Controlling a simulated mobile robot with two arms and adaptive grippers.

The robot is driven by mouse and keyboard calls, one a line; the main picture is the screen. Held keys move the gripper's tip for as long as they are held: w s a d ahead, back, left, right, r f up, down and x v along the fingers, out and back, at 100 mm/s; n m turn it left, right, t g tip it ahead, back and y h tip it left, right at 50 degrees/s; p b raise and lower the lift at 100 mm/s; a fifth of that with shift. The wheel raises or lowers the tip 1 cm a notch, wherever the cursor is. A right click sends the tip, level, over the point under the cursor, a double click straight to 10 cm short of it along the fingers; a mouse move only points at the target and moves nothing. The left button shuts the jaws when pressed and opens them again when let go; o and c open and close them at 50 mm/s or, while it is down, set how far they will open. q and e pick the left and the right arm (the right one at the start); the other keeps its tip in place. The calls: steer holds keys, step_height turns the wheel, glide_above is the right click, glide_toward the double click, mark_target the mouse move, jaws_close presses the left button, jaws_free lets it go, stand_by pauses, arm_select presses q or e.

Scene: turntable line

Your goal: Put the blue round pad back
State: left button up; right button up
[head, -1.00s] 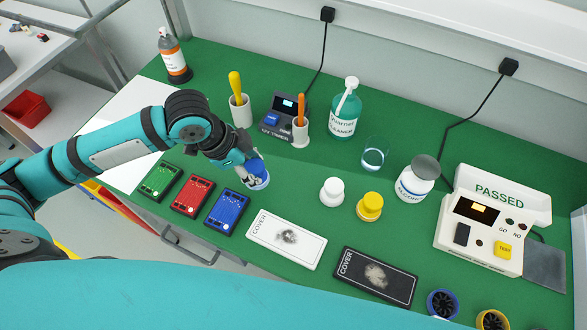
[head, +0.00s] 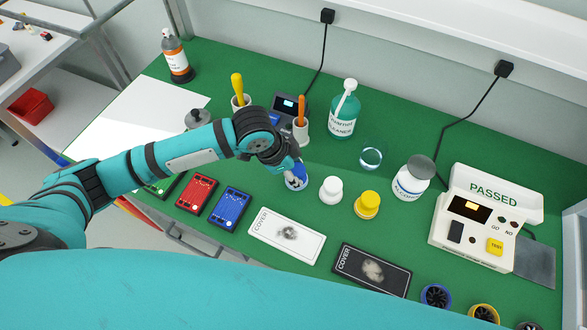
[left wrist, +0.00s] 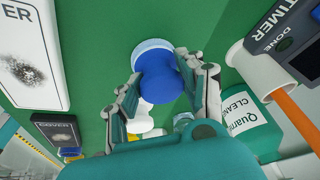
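The blue round pad (head: 296,182) is in my left gripper (head: 291,168), left of the white round pad (head: 331,190). In the left wrist view the blue pad (left wrist: 158,84) sits between the two fingers of the gripper (left wrist: 164,76), which close on its sides; its pale rim shows beyond them. The head view does not show clearly how high it is above the green mat. The yellow round pad (head: 368,204) stands right of the white one. My right gripper is not in view.
Behind are a cup with an orange handle (head: 302,130), a timer (head: 290,104) and a cleaner bottle (head: 344,118). A glass (head: 371,157) and an alcohol bottle (head: 410,182) stand to the right. Covers (head: 287,236) and a blue board (head: 230,209) lie in front.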

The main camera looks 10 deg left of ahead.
arm_select(q)
steer(key=o, duration=0.4)
steer(key=shift+f, duration=0.1)
steer(key=shift+o, duration=0.2)
steer(key=v, duration=1.2)
